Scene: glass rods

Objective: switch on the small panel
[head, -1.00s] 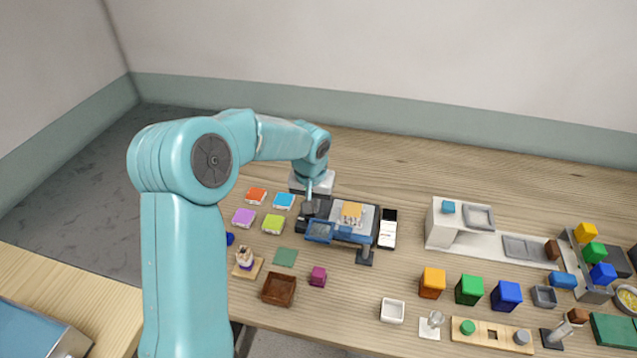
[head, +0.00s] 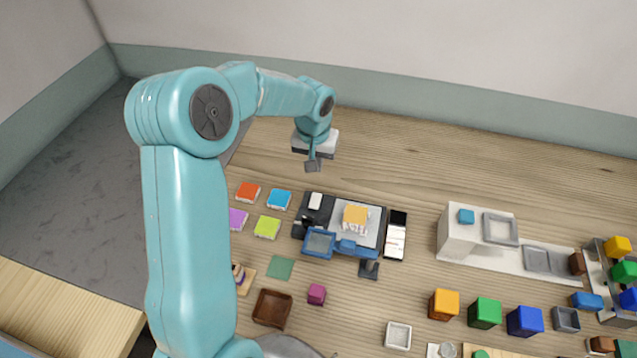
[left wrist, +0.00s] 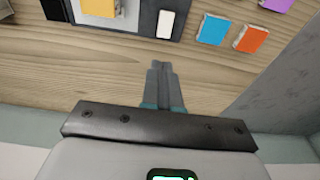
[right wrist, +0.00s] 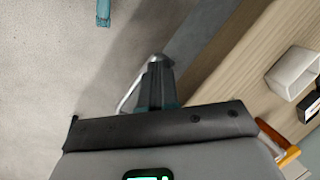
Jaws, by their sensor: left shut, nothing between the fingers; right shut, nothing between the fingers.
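A dark panel (head: 303,221) with a raised white key (head: 315,201) lies at the left end of the blue and grey device. In the left wrist view the dark panel (left wrist: 186,21) and white key (left wrist: 166,24) show at the top, beyond my fingertips. I cannot tell whether it is on. My left gripper (head: 313,165) is shut and empty, behind the panel and apart from it; it also shows in the left wrist view (left wrist: 158,66). My right gripper (right wrist: 157,62) is shut and empty over the grey floor, seen only in the right wrist view.
A blue-framed tray (head: 319,243), a yellow block (head: 355,216) and a black-and-white slab (head: 396,236) sit close to the panel. Coloured packets (head: 267,227) lie to its left. A white stand (head: 455,238) is to the right. The wood behind the panel is clear.

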